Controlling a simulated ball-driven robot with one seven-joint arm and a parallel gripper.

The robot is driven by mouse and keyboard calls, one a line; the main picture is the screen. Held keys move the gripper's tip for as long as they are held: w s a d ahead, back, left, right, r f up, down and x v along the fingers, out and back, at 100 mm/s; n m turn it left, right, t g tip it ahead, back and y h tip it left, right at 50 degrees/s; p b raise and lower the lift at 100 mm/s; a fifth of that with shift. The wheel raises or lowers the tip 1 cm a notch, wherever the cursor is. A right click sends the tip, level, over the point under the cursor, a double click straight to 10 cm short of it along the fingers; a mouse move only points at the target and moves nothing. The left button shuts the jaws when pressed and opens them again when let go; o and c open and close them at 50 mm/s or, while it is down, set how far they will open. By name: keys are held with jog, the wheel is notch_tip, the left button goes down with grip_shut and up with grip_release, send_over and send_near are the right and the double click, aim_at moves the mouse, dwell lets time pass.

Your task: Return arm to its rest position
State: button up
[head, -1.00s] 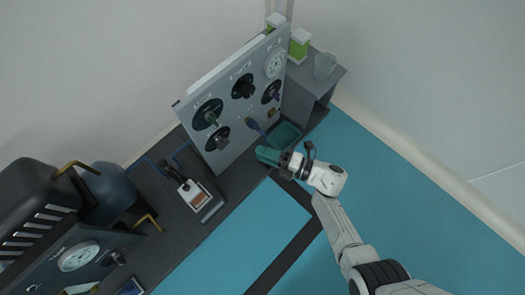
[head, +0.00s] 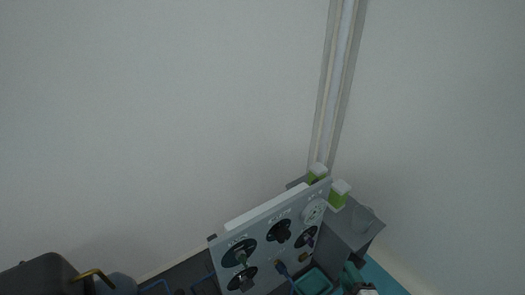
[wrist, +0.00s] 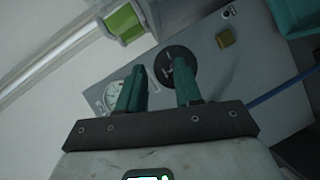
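My gripper (wrist: 160,78) shows in the wrist view with its two teal fingers apart and nothing between them. In the head view, part of my gripper (head: 352,276) shows at the bottom edge, to the right of the teal tray; most of my arm is out of the picture. In the wrist view, the grey control panel (wrist: 205,60) with a round gauge and a black dial lies beyond the fingers. I cannot tell how far the fingers are from it.
The panel (head: 268,222) stands upright in the head view. A teal tray (head: 314,282) lies in front. A blue cable (wrist: 285,87) runs at right in the wrist view. Bare wall fills the upper head view.

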jog(key=s+d+m+g+h, duration=0.5)
jog(key=s+d+m+g, duration=0.2)
jog(key=s+d+m, duration=0.35)
jog(key=s+a+r+m+g+y, duration=0.2)
jog(key=s+a+m+g, duration=0.15)
jog(key=s, duration=0.55)
jog(key=s+a+r+m+g+y, duration=0.1)
jog(key=s+a+r+m+g, duration=0.2)
jog(key=s, duration=0.6)
notch_tip(320, 180, up, 37)
jog(key=p, duration=3.7)
jog(key=shift+a+f+n+g, duration=0.15)
jog(key=shift+a+n+g, duration=0.1)
jog(key=shift+n+g, duration=0.2)
